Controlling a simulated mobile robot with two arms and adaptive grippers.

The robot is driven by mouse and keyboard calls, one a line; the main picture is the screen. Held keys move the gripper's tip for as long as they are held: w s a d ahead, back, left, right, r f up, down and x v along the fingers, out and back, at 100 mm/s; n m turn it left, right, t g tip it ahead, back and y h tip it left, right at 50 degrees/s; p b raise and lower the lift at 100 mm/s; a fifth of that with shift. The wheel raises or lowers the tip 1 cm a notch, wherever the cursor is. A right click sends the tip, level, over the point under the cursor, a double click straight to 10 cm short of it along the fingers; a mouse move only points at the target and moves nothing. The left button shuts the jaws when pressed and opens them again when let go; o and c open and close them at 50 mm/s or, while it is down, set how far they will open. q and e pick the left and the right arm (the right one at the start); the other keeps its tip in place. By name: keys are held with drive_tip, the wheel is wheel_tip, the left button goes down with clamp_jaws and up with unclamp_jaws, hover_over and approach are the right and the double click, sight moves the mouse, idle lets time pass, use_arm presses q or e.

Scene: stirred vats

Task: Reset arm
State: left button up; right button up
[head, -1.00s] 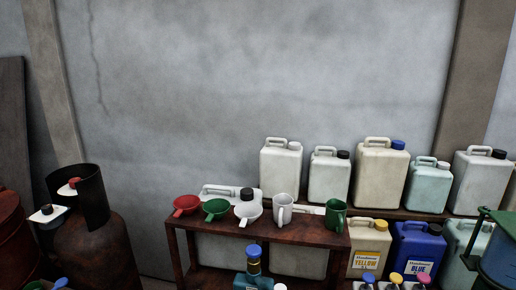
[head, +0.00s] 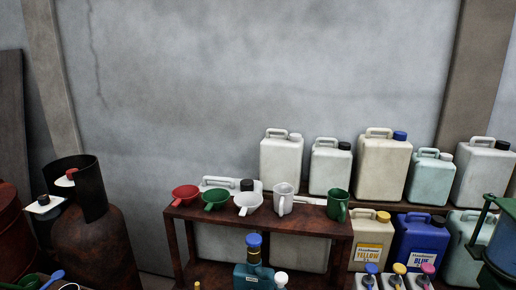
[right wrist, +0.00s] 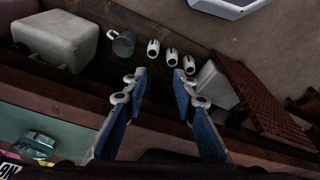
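My right gripper (right wrist: 154,85) shows in the right wrist view. Its two blue fingers stand apart with nothing between them, above a dark wooden surface. My left gripper is in neither current view, and no gripper shows in the head view. The task names no object.
A rusty shelf (head: 262,225) holds a red funnel (head: 184,196), a green funnel (head: 215,200), a white funnel (head: 247,203), a white jug (head: 283,200) and a green jug (head: 337,205). A rusty gas cylinder (head: 95,245) is left.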

drive_tip(key=s+d+f+b, duration=0.1)
drive_tip(key=s+f+b, duration=0.1)
drive_tip(key=s+f, duration=0.4)
drive_tip(key=s+d+f+g+b, duration=0.1)
drive_tip(key=s+f, duration=0.5)
drive_tip(key=f, duration=0.6)
drive_tip(key=s+d+f+b, duration=0.1)
drive_tip(key=s+f+b, duration=0.1)
drive_tip(key=s+f, duration=0.4)
wheel_tip(320, 180, down, 3)
drive_tip(key=shift+s+f+g+b, duration=0.1)
drive_tip(key=shift+s+g+b, duration=0.1)
drive_tip(key=shift+g+b, duration=0.15)
drive_tip(key=shift+d, duration=0.1)
